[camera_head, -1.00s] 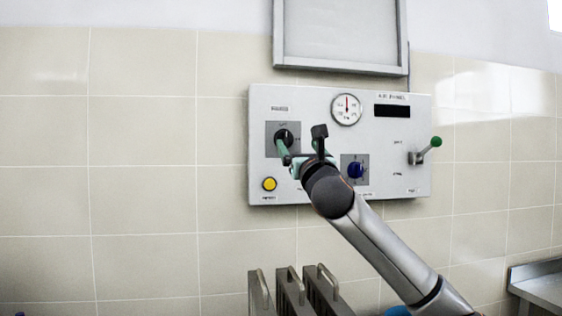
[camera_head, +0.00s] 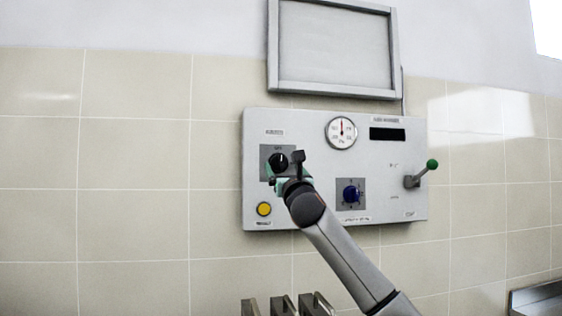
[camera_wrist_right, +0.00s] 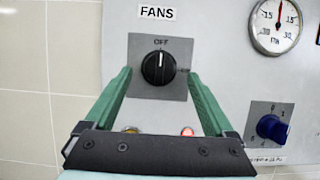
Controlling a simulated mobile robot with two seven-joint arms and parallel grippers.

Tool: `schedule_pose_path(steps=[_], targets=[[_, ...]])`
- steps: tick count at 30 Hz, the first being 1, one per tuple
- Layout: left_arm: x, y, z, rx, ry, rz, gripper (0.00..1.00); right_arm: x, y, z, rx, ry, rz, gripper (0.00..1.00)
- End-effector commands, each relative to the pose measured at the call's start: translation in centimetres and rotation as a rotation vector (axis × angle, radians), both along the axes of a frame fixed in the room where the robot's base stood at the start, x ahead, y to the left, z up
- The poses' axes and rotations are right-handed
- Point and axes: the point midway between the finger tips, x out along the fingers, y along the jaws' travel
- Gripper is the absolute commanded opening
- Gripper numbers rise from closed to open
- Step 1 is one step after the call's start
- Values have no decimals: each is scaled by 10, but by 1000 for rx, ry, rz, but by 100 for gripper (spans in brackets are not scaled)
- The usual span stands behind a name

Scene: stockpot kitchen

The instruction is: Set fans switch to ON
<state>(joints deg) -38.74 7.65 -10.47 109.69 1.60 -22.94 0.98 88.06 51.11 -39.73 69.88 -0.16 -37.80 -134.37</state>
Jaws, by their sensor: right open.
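The fans switch is a black rotary knob (camera_head: 279,161) on a grey square plate at the left of the wall panel. In the right wrist view the knob (camera_wrist_right: 159,68) sits under the label FANS, with its white mark pointing up to OFF. My right gripper (camera_head: 284,182) is open, just below and in front of the knob. In the wrist view its green fingers (camera_wrist_right: 158,82) stand on either side of the knob, with gaps on both sides; contact does not show. My left gripper is not in view.
The panel (camera_head: 390,155) also carries a gauge (camera_head: 341,132), a blue knob (camera_head: 351,194), a yellow button (camera_head: 264,209) and a green-tipped lever (camera_head: 422,173). A framed board (camera_head: 333,45) hangs above. Metal handles (camera_head: 283,305) stand below. The tiled wall at left is clear.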

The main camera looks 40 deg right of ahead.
Motion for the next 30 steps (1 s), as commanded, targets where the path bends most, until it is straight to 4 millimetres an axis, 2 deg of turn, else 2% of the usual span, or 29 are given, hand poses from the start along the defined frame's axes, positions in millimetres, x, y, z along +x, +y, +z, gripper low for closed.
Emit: schedule_pose_path(steps=[9, 22, 23, 30], targets=[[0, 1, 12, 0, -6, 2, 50, 23, -12, 12, 0, 0, 0, 89], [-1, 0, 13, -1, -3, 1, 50, 28, -15, 13, 0, 0, 1, 89], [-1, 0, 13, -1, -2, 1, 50, 28, -15, 13, 0, 0, 1, 88], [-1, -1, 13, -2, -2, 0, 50, 27, -15, 13, 0, 0, 1, 61]])
